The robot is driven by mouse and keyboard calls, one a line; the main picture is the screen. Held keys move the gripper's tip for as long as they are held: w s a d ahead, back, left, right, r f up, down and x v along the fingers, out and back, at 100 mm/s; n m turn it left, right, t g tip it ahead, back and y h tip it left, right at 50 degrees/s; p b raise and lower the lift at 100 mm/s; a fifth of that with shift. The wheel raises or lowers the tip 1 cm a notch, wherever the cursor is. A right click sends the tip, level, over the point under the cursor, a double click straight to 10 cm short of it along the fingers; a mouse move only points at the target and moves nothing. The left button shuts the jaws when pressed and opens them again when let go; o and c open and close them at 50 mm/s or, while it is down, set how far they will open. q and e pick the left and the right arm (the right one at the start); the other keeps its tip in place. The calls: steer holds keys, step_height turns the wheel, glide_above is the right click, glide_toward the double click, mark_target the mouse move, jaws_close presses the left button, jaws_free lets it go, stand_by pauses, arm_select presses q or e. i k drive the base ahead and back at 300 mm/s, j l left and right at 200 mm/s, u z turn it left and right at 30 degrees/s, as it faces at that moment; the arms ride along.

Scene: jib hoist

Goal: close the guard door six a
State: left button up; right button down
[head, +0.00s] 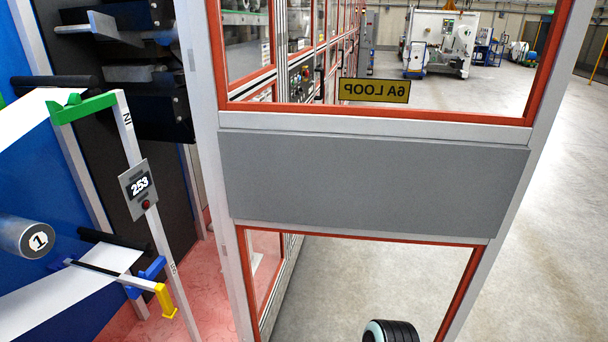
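The guard door (370,180) fills the middle and right of the head view. It has a pale metal frame, orange-red edging, a clear upper pane, a grey middle panel and a clear lower pane. A yellow sign (374,90) on it reads "6A LOOP" mirrored, so I see the sign from behind. The door stands swung out from the machine bay, whose inside shows uncovered at the left. A pale upright post (201,130) stands at the door's left edge. No door handle can be made out for certain. Neither of my grippers is in view.
At the left are a blue machine side (60,190), a grey roller end (24,237) marked 1, and a slim stand with a display (139,188) reading 253. The bay floor is red. Beyond the door, grey floor (535,220) is open; white machinery (440,45) stands far back.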

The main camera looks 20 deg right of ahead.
mark_target(451, 179)
steer(key=l+z, duration=0.2)
steer(key=l, duration=1.55)
steer(key=l+u, duration=0.15)
steer(key=l, duration=0.4)
steer(key=k+l+u, duration=0.15)
steer(key=l, duration=0.35)
steer(key=l+u, duration=0.25)
steer(key=l, duration=0.3)
steer(key=l+u, duration=0.25)
steer(key=l, duration=0.3)
steer(key=l+u, duration=0.45)
steer(key=k+l+u, duration=0.15)
steer(key=l+u, duration=0.3)
steer(key=i+l+u, duration=0.1)
steer(key=l+u, duration=0.65)
steer(key=l, duration=0.2)
steer(key=i+l, duration=0.1)
steer(key=l, duration=0.35)
